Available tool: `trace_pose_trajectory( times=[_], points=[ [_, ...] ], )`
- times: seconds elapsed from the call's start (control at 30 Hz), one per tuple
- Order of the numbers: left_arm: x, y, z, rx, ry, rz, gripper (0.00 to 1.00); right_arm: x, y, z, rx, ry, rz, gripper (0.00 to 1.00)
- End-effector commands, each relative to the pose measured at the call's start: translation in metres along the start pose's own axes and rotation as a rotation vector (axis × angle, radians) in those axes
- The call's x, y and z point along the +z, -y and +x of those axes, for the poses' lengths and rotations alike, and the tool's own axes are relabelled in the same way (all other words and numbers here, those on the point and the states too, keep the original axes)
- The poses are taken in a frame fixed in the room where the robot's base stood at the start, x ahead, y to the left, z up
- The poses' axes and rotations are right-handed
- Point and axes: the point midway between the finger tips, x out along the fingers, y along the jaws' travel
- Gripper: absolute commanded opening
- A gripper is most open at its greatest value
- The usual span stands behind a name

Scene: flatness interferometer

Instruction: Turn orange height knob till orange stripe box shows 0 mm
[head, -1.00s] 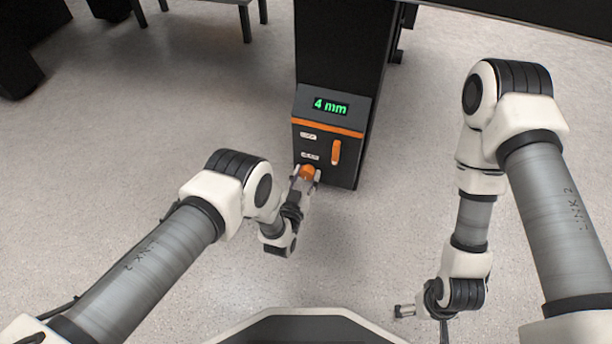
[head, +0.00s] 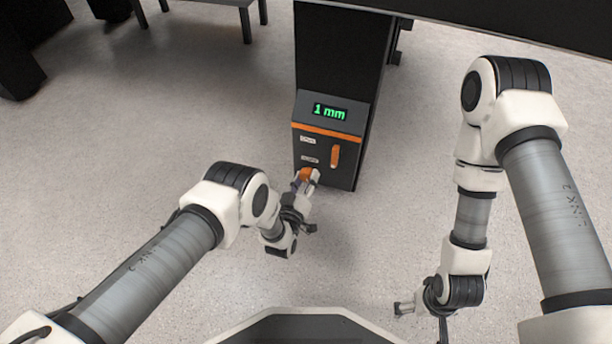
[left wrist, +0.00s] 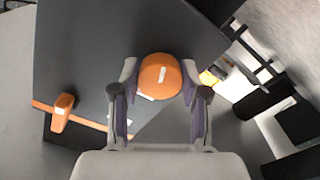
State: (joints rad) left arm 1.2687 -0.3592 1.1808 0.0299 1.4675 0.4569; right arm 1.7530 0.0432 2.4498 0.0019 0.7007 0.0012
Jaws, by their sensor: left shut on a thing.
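The control box (head: 326,149) with an orange stripe (head: 328,130) is on the front of a dark pillar. Its display (head: 330,112) reads "1 mm" in green. The orange knob (head: 305,174) is low on the box's front; in the left wrist view the knob (left wrist: 160,75) shows a white mark and sits between the fingers. My left gripper (head: 308,178) is shut on the knob, one finger on each side of it. My right gripper (head: 404,309) is low over the floor, away from the box; its jaw opening is too small to tell.
An orange lever (head: 335,155) sticks out of the box to the right above the knob; it also shows in the left wrist view (left wrist: 62,112). Two small white labels are on the box's left side. A table (head: 215,3) stands at the back left. The floor around the pillar is clear.

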Motion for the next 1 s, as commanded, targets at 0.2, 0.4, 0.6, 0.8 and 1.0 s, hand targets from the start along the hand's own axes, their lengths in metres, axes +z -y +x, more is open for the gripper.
trace_pose_trajectory(
  times=[0.2,0.4,0.6,0.8,1.0],
  points=[
    [-0.0009,-0.0007,0.0001,0.000,0.000,-0.147,0.10,0.0004,0.0002,-0.0068,0.000,0.001,-0.001,1.00],
    [-0.0009,-0.0006,0.0005,0.000,-0.001,-0.233,0.10,0.0005,0.0003,-0.0092,0.000,0.001,-0.002,1.00],
    [-0.0007,-0.0005,0.0007,0.000,-0.001,-0.269,0.10,0.0006,0.0003,-0.0099,0.000,0.002,-0.002,1.00],
    [-0.0006,-0.0004,0.0008,0.000,-0.001,-0.274,0.10,0.0006,0.0003,-0.0099,0.000,0.002,-0.002,1.00],
    [-0.0006,-0.0005,0.0008,0.000,-0.001,-0.273,0.52,0.0006,0.0003,-0.0099,0.000,0.002,-0.002,1.00]
  ],
)
